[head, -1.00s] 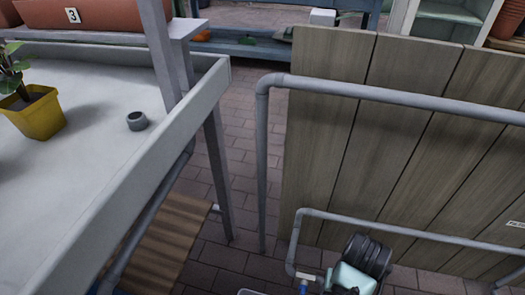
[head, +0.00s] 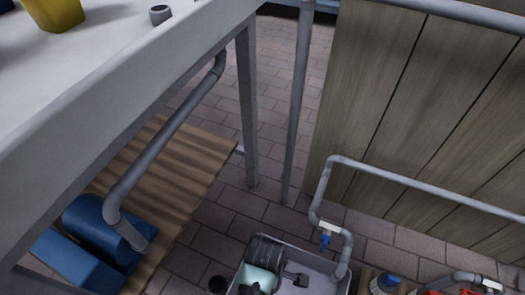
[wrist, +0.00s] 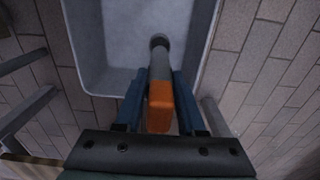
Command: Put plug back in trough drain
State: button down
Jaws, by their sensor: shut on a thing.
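In the wrist view my gripper (wrist: 159,92) has its two dark blue fingers shut on an orange-and-grey piece (wrist: 160,96), which looks like the plug. Its orange part lies between the fingers, and its grey shaft points ahead to a dark round end. Beyond it is a pale grey trough with rounded corners (wrist: 102,45); I cannot tell whether the piece touches it. In the head view a grey trough (head: 342,283) stands on the floor below a pipe with a blue tap (head: 325,240). My arm covers part of it. I cannot make out the drain hole or my fingers there.
A wooden shelf (head: 180,170) with blue objects (head: 95,235) is below. A plank panel (head: 420,100) and grey pipes stand right. Brick floor lies between.

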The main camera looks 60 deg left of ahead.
jog(key=shift+f+b, duration=1.9)
jog(key=shift+f, duration=1.3)
jog(key=shift+f, duration=0.15)
jog(key=c, duration=0.5)
grip_release()
notch_tip(320, 180, up, 12)
jog(key=p, duration=0.8)
jog(key=shift+r, duration=0.2)
